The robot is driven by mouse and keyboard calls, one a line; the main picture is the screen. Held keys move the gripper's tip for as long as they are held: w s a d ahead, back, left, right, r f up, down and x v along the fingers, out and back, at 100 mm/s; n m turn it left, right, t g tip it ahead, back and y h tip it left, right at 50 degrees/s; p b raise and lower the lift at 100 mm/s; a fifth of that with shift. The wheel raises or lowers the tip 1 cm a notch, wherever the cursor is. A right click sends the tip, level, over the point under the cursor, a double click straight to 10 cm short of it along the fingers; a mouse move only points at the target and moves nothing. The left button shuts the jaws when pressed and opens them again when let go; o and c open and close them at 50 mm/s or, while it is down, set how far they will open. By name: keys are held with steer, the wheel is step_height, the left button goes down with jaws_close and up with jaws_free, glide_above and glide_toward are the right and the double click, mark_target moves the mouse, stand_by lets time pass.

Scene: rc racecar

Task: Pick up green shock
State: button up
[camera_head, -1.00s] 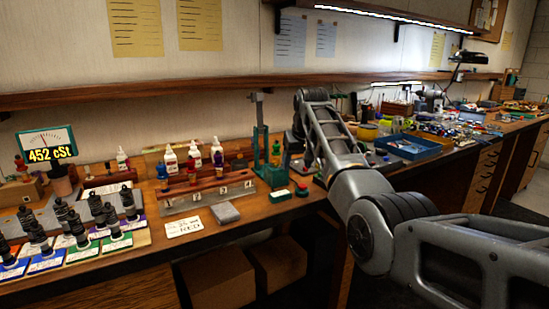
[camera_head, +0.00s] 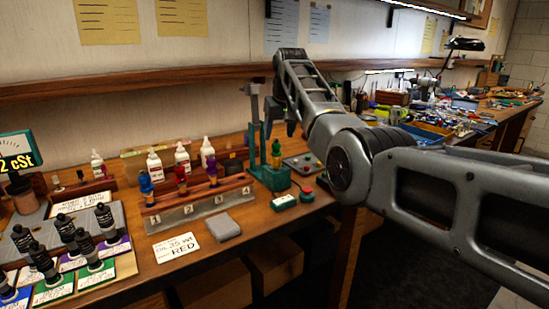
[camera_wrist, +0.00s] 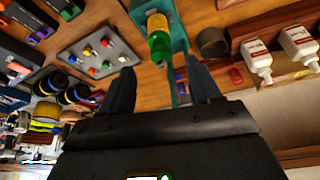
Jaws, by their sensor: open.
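The green shock (camera_head: 276,152), with a yellowish top part, stands upright at the teal stand (camera_head: 253,150) on the bench. In the wrist view the green shock (camera_wrist: 159,42) shows beyond the fingers, against the teal frame (camera_wrist: 172,12), roughly in line with the gap between them. My gripper (camera_head: 280,117) is above the shock in the head view, pointing down. In the wrist view my gripper (camera_wrist: 161,82) has its two dark fingers apart with nothing between them. The shock looks clear of both fingers.
Blue, red and purple shocks stand in a wooden rack (camera_head: 200,198) left of the stand, with white bottles (camera_head: 182,157) behind. A button box (camera_head: 284,202) and grey block (camera_head: 224,227) lie in front. A plate with coloured knobs (camera_head: 304,162) is to the right.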

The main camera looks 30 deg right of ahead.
steer(key=shift+p+x, duration=0.35)
steer(key=shift+x, duration=2.5)
steer(key=shift+s+a, duration=0.1)
steer(key=shift+s, duration=0.05)
steer(key=c, duration=1.1)
step_height(320, 180, up, 17)
steer(key=b, duration=0.1)
step_height(320, 180, up, 9)
steer(key=p, duration=0.8)
glide_above(277, 144)
steer(key=shift+s+f, duration=0.1)
steer(key=shift+f, duration=0.05)
